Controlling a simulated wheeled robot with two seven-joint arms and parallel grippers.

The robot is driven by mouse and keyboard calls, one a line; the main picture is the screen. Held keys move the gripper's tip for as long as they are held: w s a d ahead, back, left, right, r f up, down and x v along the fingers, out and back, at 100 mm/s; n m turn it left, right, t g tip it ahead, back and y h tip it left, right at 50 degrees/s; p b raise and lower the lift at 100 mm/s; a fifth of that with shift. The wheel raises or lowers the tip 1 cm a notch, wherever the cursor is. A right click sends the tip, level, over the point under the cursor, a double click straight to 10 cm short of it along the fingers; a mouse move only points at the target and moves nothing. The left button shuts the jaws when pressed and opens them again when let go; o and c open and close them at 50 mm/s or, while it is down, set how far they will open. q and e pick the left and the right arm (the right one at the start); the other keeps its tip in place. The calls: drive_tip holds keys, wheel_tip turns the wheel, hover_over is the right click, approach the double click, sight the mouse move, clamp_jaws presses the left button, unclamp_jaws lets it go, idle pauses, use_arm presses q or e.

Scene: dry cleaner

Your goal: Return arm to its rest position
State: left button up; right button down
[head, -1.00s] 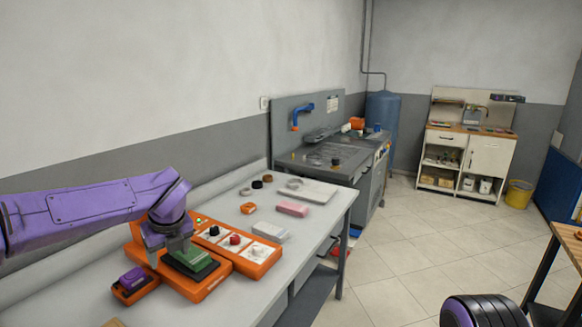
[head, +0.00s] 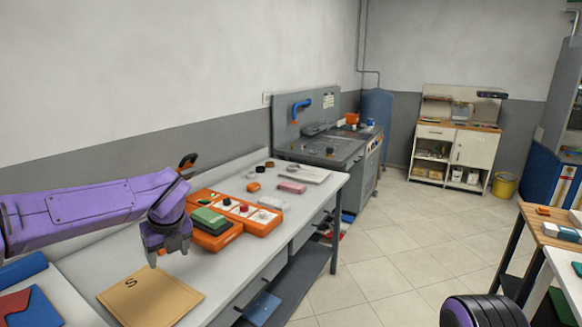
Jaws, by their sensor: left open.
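My left arm reaches in from the left over the grey worktop (head: 230,265). Its left gripper (head: 170,250) is open and points down above the worktop, with nothing seen between its fingers. The orange control unit (head: 262,222), with several knobs on white panels, stands just to the right of the gripper. My right gripper is out of view.
A brown envelope marked S (head: 150,298) lies in front of the gripper. Blue and red folders (head: 32,305) lie at the lower left. A pink block (head: 291,187) and small items lie farther back.

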use_arm(q)
drive_tip(key=s+f+m+t+y, duration=0.2)
drive_tip(key=s+f+m+t, duration=0.1)
drive_tip(key=f+m, duration=0.85)
drive_tip(key=s+f+m+t+y, duration=0.1)
drive_tip(key=s+f+m+t, duration=0.15)
drive_tip(key=f+m, duration=0.95)
drive_tip(key=s+f+m+g+h, duration=0.1)
drive_tip(key=s+f+m, duration=0.3)
drive_tip(key=s, duration=0.7)
drive_tip(key=s+a+f+m+g+h+b, duration=0.1)
drive_tip(key=s+f+m, duration=0.4)
drive_tip(key=s, duration=0.6)
drive_tip(key=s+a+f+m+g, duration=0.1)
drive_tip(key=s+f+m+g, duration=0.2)
drive_tip(key=s+f+m, duration=0.2)
drive_tip(key=s+f, duration=0.3)
drive_tip(key=s, duration=0.3)
drive_tip(key=shift+h+b, duration=0.3)
drive_tip(key=shift+h, duration=0.1)
drive_tip(key=shift+a+g, duration=0.1)
drive_tip(key=shift+g, duration=0.15)
